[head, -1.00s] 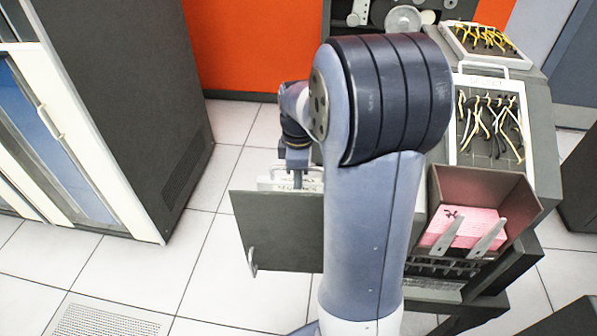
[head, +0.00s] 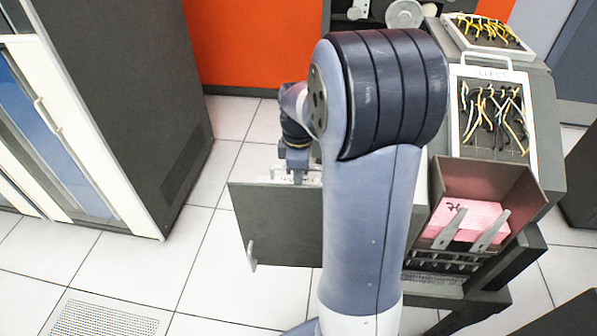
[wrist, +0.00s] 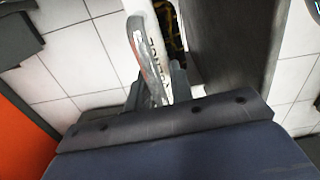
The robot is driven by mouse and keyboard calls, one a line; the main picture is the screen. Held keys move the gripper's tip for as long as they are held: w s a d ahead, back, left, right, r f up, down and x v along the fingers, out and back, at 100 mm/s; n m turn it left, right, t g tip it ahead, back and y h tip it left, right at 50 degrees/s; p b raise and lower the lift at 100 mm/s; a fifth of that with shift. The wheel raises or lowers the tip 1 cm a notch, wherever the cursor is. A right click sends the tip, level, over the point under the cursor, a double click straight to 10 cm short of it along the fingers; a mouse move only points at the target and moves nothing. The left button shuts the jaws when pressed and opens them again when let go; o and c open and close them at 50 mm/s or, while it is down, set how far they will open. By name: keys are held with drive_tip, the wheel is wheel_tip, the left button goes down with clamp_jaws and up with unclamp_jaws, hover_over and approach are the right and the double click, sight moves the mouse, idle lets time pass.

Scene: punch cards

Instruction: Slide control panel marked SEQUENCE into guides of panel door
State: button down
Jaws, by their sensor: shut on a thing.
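My gripper (wrist: 158,88) is shut on the handle (wrist: 140,42) of a white-edged control panel (wrist: 157,45). Lettering runs along that panel's edge, but I cannot read it fully; dark and yellow wires show on its face. In the head view the panel's white top (head: 292,178) shows just above the top edge of the dark panel door (head: 275,225), below my gripper (head: 298,170). The door is a dark slab beside the panel in the wrist view (wrist: 232,45). The door hides the panel's lower part, and I cannot see whether it sits in the guides.
A sloped console at the right bears two other wired panels, one lettered at its top (head: 490,72) and one farther back (head: 487,25). A brown bin (head: 505,178) holds pink cards (head: 470,220). A dark cabinet (head: 130,100) stands left; tiled floor lies between.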

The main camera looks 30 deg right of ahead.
drive_tip(key=shift+f, duration=0.35)
drive_tip(key=c, duration=1.6)
unclamp_jaws()
drive_tip(key=o, duration=0.4)
drive_tip(key=shift+o, duration=0.2)
drive_tip(key=shift+s+f, duration=0.1)
wheel_tip(320, 180, up, 11)
drive_tip(key=shift+p, duration=0.35)
drive_tip(key=shift+f, duration=0.1)
